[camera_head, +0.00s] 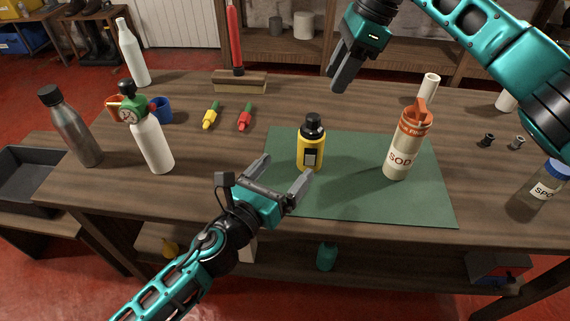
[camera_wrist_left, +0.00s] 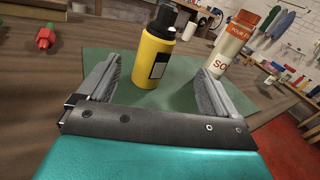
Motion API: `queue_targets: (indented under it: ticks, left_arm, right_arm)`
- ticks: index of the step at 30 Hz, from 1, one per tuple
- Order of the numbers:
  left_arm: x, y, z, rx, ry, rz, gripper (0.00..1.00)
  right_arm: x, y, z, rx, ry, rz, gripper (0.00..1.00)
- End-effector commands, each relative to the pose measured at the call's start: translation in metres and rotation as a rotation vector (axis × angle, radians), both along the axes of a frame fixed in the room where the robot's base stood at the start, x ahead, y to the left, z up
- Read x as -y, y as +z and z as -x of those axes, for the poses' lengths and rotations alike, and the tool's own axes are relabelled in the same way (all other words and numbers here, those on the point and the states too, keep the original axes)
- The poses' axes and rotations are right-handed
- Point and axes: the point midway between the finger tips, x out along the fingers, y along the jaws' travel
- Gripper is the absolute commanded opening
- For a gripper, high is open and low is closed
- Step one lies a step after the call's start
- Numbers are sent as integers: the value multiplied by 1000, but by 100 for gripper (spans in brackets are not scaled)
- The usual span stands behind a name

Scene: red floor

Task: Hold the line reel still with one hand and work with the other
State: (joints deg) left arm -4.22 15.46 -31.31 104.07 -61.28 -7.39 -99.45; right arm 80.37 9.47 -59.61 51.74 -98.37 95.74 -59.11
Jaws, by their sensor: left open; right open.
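I cannot make out a line reel in either view. A yellow bottle with a black cap (camera_head: 310,152) stands upright on the green mat (camera_head: 350,203); it also shows in the left wrist view (camera_wrist_left: 152,62). A cream bottle with an orange top, marked "SOD" (camera_head: 402,153), stands on the mat to its right. My left gripper (camera_head: 286,172) is open and empty, just in front of the yellow bottle, its fingers pointing towards it; the bottle shows between and beyond the fingertips (camera_wrist_left: 158,78). My right gripper (camera_head: 340,78) is open and empty above the back of the table.
At the left stand a grey bottle (camera_head: 70,127), a white bottle with a gauge (camera_head: 151,145), a blue mug (camera_head: 160,109) and a white bottle (camera_head: 132,55). A jar (camera_head: 540,190) stands at the right. The mat's front is clear.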

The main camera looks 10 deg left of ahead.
Motion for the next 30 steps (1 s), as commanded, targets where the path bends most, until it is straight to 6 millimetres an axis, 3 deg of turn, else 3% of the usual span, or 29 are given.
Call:
queue_targets:
  ticks: [4,11,21,30]
  left_arm:
    - [5,3,-13,55,4,-107,93]
    - [13,4,-33,70,7,-137,93]
    - [42,5,-90,67,7,-131,93]
    - [58,4,-124,67,8,-132,93]
  right_arm:
    - [0,0,0,0,0,0,43]
    - [0,0,0,0,0,0,43]
    - [0,0,0,0,0,0,43]
    - [0,0,0,0,0,0,43]
